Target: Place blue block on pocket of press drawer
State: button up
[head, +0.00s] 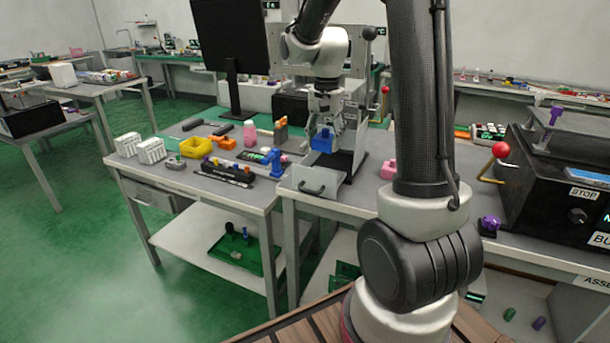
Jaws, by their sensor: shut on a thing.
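My gripper (324,117) points down over the open press drawer and is shut on the blue block (322,141). The block sits between the fingertips at the drawer's inner part. The press drawer (318,182) is pulled out towards the table's front edge, with a dark handle on its grey front. The pocket is hidden behind the block and the drawer front, so I cannot tell whether the block touches it.
Left of the drawer stand a blue fixture (275,163), a black rail (226,174), a yellow bin (196,147) and a pink bottle (250,133). A pink block (388,169) lies to the right. A black machine with a red-knobbed lever (501,150) stands at far right.

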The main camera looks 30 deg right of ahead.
jog(key=f, duration=0.5)
jog(key=shift+a+f, duration=0.2)
jog(key=shift+f, duration=2.2)
jog(key=shift+f, duration=0.1)
jog(key=o, duration=1.2)
